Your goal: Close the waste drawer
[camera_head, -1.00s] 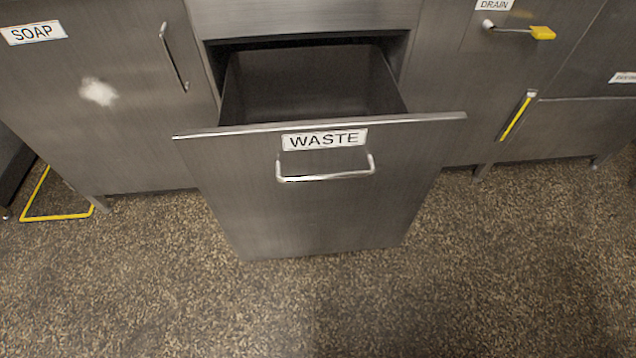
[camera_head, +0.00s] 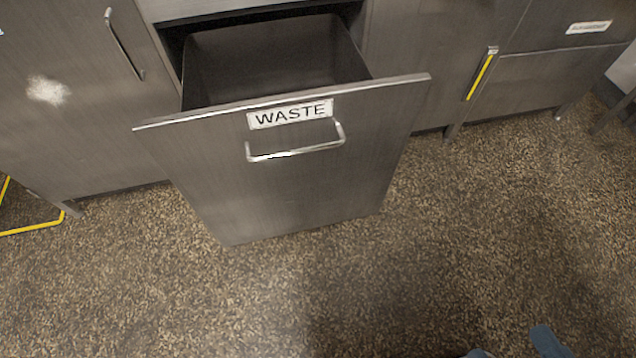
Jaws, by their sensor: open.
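The waste drawer (camera_head: 290,180) is a grey metal drawer pulled well out of the counter, with its dark inside empty as far as I see. Its front carries a white WASTE label (camera_head: 290,114) and a silver bar handle (camera_head: 297,152). My gripper (camera_head: 512,347) shows only as two blue-grey fingertips at the bottom right edge, spread apart with nothing seen between them. It is right of and nearer than the drawer front, touching nothing visible. The rest of it is out of frame.
A cabinet door with a vertical handle (camera_head: 124,45) stands left of the drawer. A yellow floor frame (camera_head: 35,228) lies at the far left. A yellow-striped lever (camera_head: 480,75) is on the right cabinet. The speckled floor (camera_head: 400,270) before the drawer is clear.

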